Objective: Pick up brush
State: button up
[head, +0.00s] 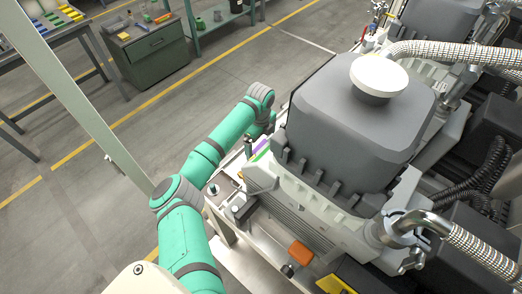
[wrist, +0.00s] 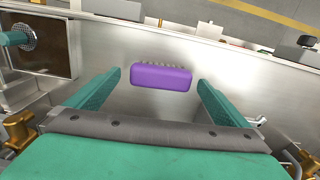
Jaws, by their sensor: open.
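The brush (wrist: 161,77) is a purple block with a row of pale bristle tufts along its far edge. In the wrist view it lies ahead, by a light metal surface, between the lines of my two fingers. My gripper (wrist: 159,82) is open, with its green fingers apart on either side of the brush. Neither finger appears to touch it, and nothing is held. In the head view a small purple piece (head: 261,148), seemingly the brush, shows beside the large grey pump, at the end of my arm. My fingers are hard to make out there.
The large grey pump housing (head: 352,125) with a white round cap stands just right of my arm. An orange block (head: 300,252) lies on the frame's near part. Braided hoses (head: 455,52) run at the right. A green workbench (head: 148,50) stands far off; the floor at left is open.

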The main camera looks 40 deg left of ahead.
aim_at(260, 146)
jog(key=shift+a+f, duration=0.15)
jog(key=shift+f, duration=0.85)
jog(key=shift+w, duration=0.1)
jog(key=c, duration=1.2)
jog(key=shift+o, duration=0.2)
jog(key=shift+r, duration=0.1)
notch_tip(260, 146, up, 10)
jog(key=shift+f, duration=0.15)
